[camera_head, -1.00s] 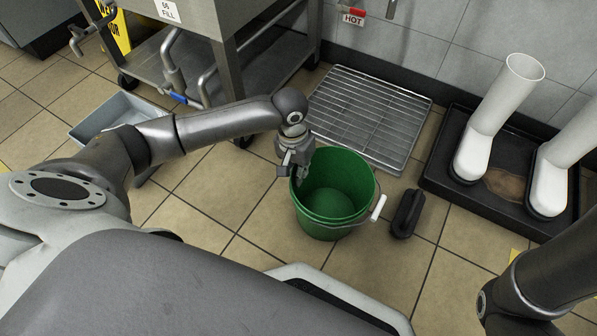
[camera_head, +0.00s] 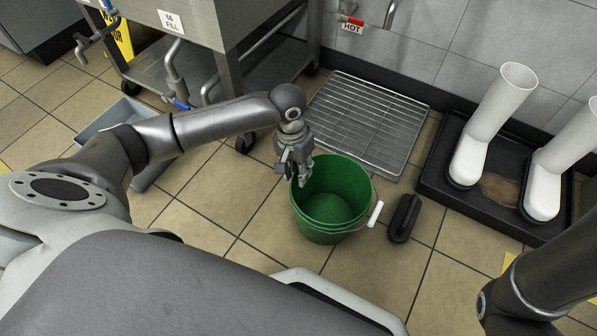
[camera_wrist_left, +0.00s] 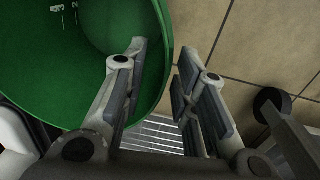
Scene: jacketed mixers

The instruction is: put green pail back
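The green pail (camera_head: 334,207) stands upright on the tiled floor in the middle of the head view. Its wire handle with a white grip (camera_head: 375,214) hangs to the right. My left gripper (camera_head: 300,178) is at the pail's left rim, pointing down. In the left wrist view the pail (camera_wrist_left: 60,60) fills the upper left. The left gripper (camera_wrist_left: 162,62) is open there, with one finger over the pail's inside, the other over the floor, and the rim's edge between them. Whether a finger touches the pail cannot be told. My right gripper is out of view; only my right arm shows.
A wire rack (camera_head: 368,121) lies behind the pail. A dark oblong object (camera_head: 404,218) lies just right of it. White boots (camera_head: 466,163) stand in a black tray (camera_head: 441,176). A grey tray (camera_head: 152,174) and a steel wheeled stand (camera_head: 222,62) are at left. Floor in front is bare.

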